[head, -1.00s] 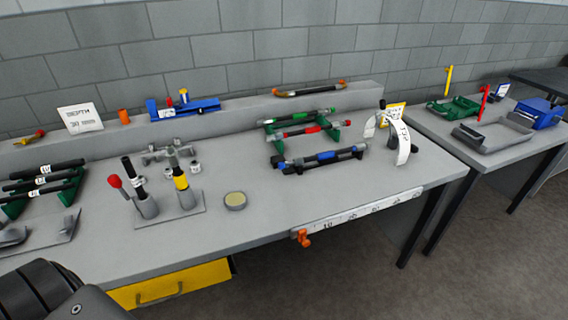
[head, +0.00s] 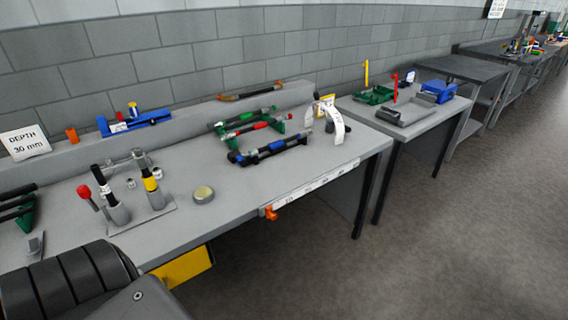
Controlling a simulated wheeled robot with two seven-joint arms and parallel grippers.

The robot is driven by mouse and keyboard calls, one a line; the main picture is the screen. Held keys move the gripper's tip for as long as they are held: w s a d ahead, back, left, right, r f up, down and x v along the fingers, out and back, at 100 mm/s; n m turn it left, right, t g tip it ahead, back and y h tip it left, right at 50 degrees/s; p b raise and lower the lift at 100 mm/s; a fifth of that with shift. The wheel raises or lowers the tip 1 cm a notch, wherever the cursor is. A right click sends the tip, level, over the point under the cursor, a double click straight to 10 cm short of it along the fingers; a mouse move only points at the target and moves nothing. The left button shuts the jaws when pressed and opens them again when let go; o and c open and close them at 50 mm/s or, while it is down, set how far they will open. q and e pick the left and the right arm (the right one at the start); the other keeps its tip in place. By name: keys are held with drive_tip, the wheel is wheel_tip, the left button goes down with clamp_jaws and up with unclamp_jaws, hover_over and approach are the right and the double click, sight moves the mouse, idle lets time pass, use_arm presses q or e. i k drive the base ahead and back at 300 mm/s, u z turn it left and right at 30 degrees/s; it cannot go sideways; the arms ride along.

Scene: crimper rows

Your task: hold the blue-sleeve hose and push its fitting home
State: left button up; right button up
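The blue-sleeve hose (head: 272,147) is a black hose with a blue band. It lies at the front of a green rack (head: 221,130) on the near bench. Hoses with a red sleeve (head: 260,127) and a green sleeve (head: 246,116) lie behind it in the same rack. A loose fitting for the blue-sleeve hose cannot be made out; its ends look dark and small. Part of my own arm shows at the lower left. Neither gripper is in view.
A fixture with a red-knobbed lever (head: 84,191) and upright posts stands left on the bench (head: 236,217). A round tin (head: 203,194) sits beside it. A white curled paper strip (head: 335,124) stands right of the rack. A second bench with a grey tray (head: 405,112) is farther right. Floor is clear at right.

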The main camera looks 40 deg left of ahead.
sight(240, 157)
drive_tip(key=i, duration=1.6)
drive_tip(key=u, duration=0.65)
